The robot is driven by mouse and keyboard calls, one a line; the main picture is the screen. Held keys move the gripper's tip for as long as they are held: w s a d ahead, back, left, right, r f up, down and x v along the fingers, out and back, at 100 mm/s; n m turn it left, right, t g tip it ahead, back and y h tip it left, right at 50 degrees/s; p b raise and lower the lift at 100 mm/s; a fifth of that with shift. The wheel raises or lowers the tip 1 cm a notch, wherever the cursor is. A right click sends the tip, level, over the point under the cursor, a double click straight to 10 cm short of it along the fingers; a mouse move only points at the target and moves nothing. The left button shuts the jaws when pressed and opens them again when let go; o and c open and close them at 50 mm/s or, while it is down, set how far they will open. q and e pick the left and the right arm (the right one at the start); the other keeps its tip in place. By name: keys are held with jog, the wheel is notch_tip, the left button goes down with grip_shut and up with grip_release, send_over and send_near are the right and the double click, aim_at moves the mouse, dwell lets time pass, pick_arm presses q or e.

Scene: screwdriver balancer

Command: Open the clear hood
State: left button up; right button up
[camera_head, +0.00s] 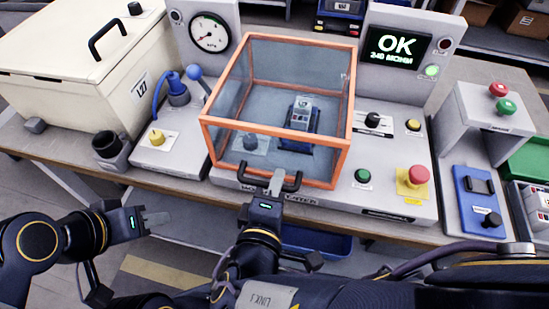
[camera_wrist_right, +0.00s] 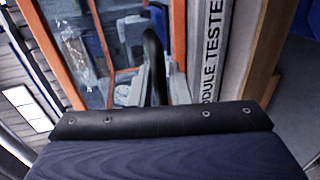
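The clear hood (camera_head: 228,124) is a transparent box with orange edges, sitting down over the tester base, so it is closed. Inside it stands a blue and grey module (camera_head: 301,113). A black bar handle (camera_head: 291,183) is on the hood's front lower edge; it also shows in the right wrist view (camera_wrist_right: 153,65). My left gripper (camera_head: 155,218) is in front of the table at the left, away from the hood, apparently empty.
A cream lidded box (camera_head: 75,75) stands at the left, with a dark cup (camera_head: 106,145) beside it. A gauge (camera_head: 210,33) and an OK screen (camera_head: 397,44) stand behind the hood. A red button (camera_head: 418,175) and green button (camera_head: 363,175) are right of it.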

grip_shut()
